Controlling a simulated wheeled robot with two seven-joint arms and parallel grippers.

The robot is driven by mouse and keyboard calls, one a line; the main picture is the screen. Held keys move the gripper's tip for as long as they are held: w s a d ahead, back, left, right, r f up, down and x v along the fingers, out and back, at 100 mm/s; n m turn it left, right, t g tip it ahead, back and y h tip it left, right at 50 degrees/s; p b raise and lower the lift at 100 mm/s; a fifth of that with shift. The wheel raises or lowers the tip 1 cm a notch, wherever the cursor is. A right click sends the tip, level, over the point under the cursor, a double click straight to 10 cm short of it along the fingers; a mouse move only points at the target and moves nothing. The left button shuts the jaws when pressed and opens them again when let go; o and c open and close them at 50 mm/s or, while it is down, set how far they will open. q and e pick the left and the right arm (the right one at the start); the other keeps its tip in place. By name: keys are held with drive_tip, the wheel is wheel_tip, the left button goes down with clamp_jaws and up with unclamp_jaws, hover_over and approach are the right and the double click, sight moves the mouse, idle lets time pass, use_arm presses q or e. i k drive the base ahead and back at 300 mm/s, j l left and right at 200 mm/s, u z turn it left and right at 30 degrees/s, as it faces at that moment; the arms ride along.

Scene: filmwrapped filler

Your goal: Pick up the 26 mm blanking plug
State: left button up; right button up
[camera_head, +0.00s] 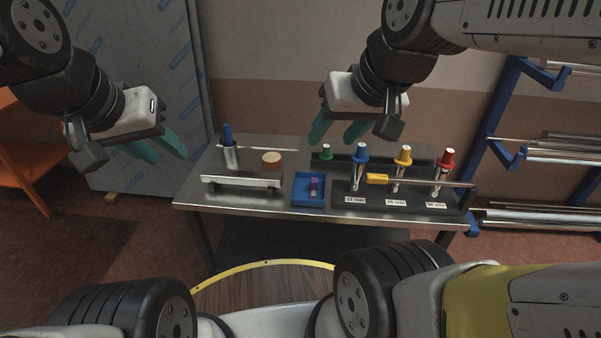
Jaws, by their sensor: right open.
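A yellow-topped plug (403,155) stands upright in the dark rack at the right of the bench. The small label (396,202) below it seems to read 26 mm, though the print is tiny. A blue-topped plug (361,151) stands to its left and a red-topped plug (446,158) to its right. My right gripper (337,135) is open and empty, up and to the left of the blue and yellow plugs. My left gripper (168,152) looks open and empty, left of the bench and well apart from the plugs.
A yellow-handled bar (377,179) crosses before the plugs. A blue rack stands right.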

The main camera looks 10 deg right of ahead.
sight(404, 159)
drive_tip(key=z, duration=1.3)
drive_tip(key=i+j+u, duration=0.1)
drive_tip(key=i+j, duration=0.5)
